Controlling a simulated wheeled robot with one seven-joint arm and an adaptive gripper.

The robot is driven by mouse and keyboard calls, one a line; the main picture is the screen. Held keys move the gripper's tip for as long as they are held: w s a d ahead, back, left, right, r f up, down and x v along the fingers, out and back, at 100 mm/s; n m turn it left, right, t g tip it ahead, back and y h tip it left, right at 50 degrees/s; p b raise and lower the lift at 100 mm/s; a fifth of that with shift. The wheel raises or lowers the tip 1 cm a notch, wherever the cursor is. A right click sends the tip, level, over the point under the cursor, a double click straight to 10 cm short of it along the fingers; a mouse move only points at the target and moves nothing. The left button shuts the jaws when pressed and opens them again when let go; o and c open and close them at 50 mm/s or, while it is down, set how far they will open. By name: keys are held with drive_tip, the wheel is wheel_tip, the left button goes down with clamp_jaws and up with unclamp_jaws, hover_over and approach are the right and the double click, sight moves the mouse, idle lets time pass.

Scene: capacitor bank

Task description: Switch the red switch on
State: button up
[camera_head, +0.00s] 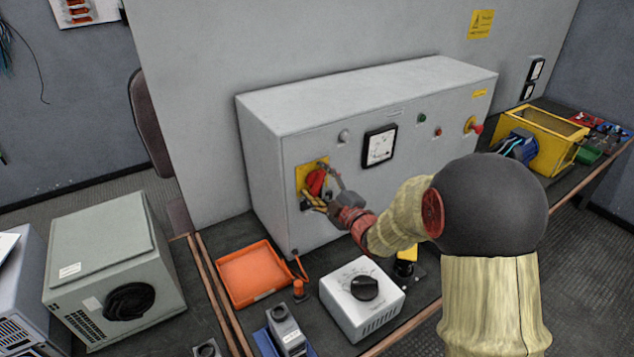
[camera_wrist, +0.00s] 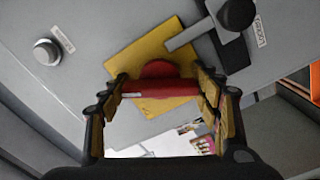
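The red switch (camera_head: 315,182) sits on a yellow plate (camera_head: 304,174) at the left of the grey cabinet's front. In the wrist view the red switch (camera_wrist: 160,88) has a rounded hub and a bar lying roughly across the picture, on the yellow plate (camera_wrist: 180,40). My gripper (camera_head: 318,196) is at the switch. In the wrist view my gripper (camera_wrist: 163,90) has its fingers wide apart, one at each end of the red bar. The bar lies between them; whether the pads touch it I cannot tell.
A grey lever with a black knob (camera_wrist: 236,14) sits close to the plate. The grey cabinet (camera_head: 370,95) also bears a dial meter (camera_head: 379,146) and a red knob (camera_head: 474,126). An orange tray (camera_head: 253,274) and white box (camera_head: 362,298) stand on the bench in front.

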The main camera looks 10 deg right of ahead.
drive_tip(key=c, duration=0.6)
drive_tip(key=shift+o, duration=0.2)
drive_tip(key=shift+m+b, duration=0.45)
drive_tip(key=shift+m, duration=1.25)
drive_tip(key=o, duration=1.2)
drive_tip(key=v, duration=1.2)
